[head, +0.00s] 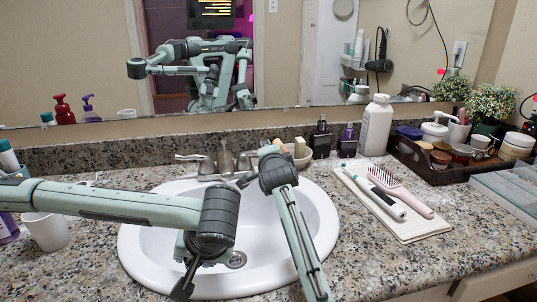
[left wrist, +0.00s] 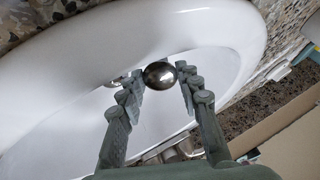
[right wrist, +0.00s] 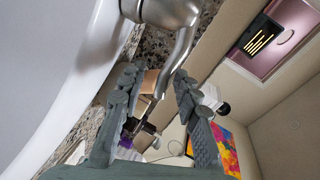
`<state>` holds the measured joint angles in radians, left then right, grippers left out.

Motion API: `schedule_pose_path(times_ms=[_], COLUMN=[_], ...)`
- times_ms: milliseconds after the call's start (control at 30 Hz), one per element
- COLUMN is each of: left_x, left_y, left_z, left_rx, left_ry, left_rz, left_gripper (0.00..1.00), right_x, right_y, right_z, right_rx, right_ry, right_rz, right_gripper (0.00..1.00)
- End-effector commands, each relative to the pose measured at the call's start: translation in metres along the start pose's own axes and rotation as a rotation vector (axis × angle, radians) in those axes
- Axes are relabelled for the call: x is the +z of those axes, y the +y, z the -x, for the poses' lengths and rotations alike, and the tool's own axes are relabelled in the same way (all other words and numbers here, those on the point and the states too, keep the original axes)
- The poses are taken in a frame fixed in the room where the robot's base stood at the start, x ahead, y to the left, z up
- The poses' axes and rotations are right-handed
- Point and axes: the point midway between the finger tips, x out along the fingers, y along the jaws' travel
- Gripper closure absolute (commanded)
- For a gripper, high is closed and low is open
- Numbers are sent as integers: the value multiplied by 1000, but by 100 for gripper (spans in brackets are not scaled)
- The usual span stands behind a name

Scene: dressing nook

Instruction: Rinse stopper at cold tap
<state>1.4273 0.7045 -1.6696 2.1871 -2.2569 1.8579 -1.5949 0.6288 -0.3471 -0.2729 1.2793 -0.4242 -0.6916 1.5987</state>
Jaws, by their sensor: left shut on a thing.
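In the head view my left gripper (head: 187,281) is low over the basin's front left, and the stopper is hidden there. The chrome tap (head: 226,160) stands at the basin's back. My right gripper (right wrist: 155,90) is open beside the tap's right side. A curved metal lever (right wrist: 181,55) reaches between its fingers; I cannot tell whether they touch it. No water stream is visible.
Soap and dark bottles (head: 320,139) stand right of the tap, near a white bottle (head: 376,125). A brush (head: 400,192) lies on a folded towel (head: 425,230). A white cup (head: 46,231) stands at left. The mirror (head: 290,60) rises behind the counter.

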Motion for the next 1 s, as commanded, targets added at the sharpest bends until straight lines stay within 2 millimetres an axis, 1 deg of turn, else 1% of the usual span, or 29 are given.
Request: schedule_pose_path(times_ms=[167,267,367,600,700,833,1000], left_x=[0,0,0,0,0,0,0], left_y=[0,0,0,0,0,0,0], left_z=[0,0,0,0,0,0,0], left_rx=[0,0,0,0,0,0,0], left_ry=[0,0,0,0,0,0,0], left_rz=[0,0,0,0,0,0,0], left_gripper=[95,95,95,95,95,95,95], right_x=[1,1,1,1,0,0,0], right_y=[0,-1,0,0,0,1,0], right_z=[4,14,32,84,100,114,120], right_rx=[-1,-3,-3,-2,-1,0,0], right_ry=[-1,-1,-1,-1,-1,0,0], right_rz=[-1,-4,-6,-5,-3,-1,0], right_gripper=[68,68,68,68,68,68,68])
